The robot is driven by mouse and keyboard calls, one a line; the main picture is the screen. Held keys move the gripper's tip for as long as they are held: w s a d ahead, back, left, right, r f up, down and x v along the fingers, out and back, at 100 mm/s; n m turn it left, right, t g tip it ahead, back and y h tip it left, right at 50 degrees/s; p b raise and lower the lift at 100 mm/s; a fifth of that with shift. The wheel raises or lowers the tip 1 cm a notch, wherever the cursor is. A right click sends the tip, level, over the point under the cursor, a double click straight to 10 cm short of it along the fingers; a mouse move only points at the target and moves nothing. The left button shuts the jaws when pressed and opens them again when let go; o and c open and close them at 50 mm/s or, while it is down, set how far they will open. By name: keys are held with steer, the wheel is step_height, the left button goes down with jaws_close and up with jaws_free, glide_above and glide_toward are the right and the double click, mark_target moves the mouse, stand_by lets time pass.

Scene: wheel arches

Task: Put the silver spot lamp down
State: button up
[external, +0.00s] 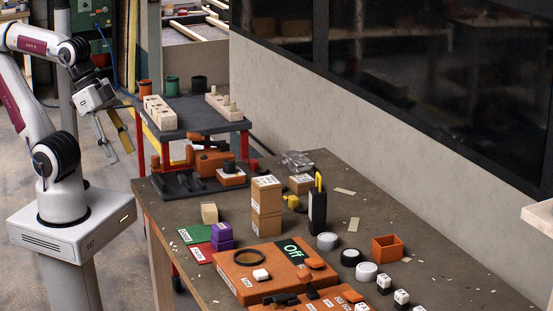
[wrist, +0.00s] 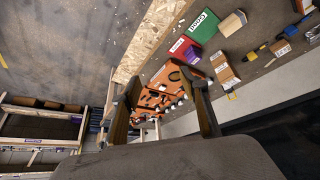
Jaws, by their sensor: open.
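My gripper (external: 121,156) is at the left in the external view, raised beside the table and pointing down. Its two long fingers are apart with nothing seen between them. In the wrist view the open fingers (wrist: 163,92) frame the orange panel beyond them. I cannot pick out a silver spot lamp for certain in either view. A small shiny, silvery-clear object (external: 297,160) lies at the back of the table, apart from my gripper. It is too small to identify.
The brown table (external: 440,262) carries an orange panel (external: 234,268) with an "off" display, stacked cardboard boxes (external: 266,208), purple blocks (external: 222,236), a black holder (external: 317,210), white and black rings and an orange bin (external: 387,248). A dark side stand (external: 190,112) holds wooden blocks. A wall runs behind.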

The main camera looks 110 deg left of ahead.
steer(key=shift+w, duration=0.1)
steer(key=w+r+n+t, duration=0.1)
steer(key=w+t, duration=0.1)
steer(key=w, duration=1.3)
steer(key=n+t+y, duration=0.3)
steer(key=n+y, duration=0.3)
steer(key=y, duration=0.1)
glide_above(327, 242)
steer(key=s, duration=0.4)
steer(key=shift+a+f, duration=0.1)
steer(key=shift+f, duration=9.25)
steer(key=shift+f, duration=1.75)
steer(key=shift+f, duration=0.1)
